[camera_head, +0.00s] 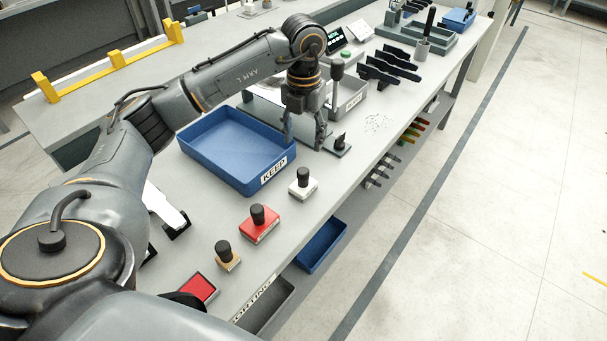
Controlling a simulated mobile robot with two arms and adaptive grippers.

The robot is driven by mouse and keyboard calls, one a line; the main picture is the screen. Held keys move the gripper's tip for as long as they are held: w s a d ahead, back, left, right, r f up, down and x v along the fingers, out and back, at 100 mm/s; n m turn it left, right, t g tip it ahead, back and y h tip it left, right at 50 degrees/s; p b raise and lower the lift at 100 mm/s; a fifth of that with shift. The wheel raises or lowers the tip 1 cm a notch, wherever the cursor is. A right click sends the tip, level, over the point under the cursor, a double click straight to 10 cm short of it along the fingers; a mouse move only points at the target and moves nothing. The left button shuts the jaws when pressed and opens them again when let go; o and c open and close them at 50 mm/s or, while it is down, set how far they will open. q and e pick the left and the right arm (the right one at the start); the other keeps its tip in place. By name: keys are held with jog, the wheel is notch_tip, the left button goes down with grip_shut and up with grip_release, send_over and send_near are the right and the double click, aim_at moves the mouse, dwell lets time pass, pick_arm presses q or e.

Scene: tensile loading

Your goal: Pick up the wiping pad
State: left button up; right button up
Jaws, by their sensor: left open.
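My left gripper (304,142) is open and empty, pointing down over the right edge of the blue KEEP tray (215,172). A dark grey flat plate with a black knob (338,146) sits on the bench just right of its fingers. Three similar knobbed blocks stand in front of the tray: a white one (303,187), a red one (260,229) and a tan one (229,262). Which of these is the wiping pad I cannot tell for sure. My right gripper is not in view.
A grey bin (350,104) stands behind the gripper, with several black dumbbell-shaped pieces (388,66) farther back. A flat red square (198,290) lies at the near end. A blue bin (322,247) hangs below the bench edge. The bench strip right of the knobbed plate is mostly clear.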

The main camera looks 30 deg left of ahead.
aim_at(303, 171)
pick_arm(q)
jog(key=f, duration=0.2)
jog(key=s+f, duration=0.1)
jog(key=shift+d+p, duration=0.35)
jog(key=shift+d, duration=0.05)
notch_tip(303, 171, down, 3)
jog(key=shift+w+a+f, duration=0.1)
notch_tip(303, 171, down, 3)
jog(key=shift+r+p, duration=0.15)
jog(key=shift+p, duration=0.8)
notch_tip(303, 171, down, 3)
jog(key=shift+a+r+p, duration=0.1)
jog(key=shift+r+p, duration=0.05)
jog(key=shift+p, duration=0.25)
jog(key=shift+f, duration=0.5)
grip_shut()
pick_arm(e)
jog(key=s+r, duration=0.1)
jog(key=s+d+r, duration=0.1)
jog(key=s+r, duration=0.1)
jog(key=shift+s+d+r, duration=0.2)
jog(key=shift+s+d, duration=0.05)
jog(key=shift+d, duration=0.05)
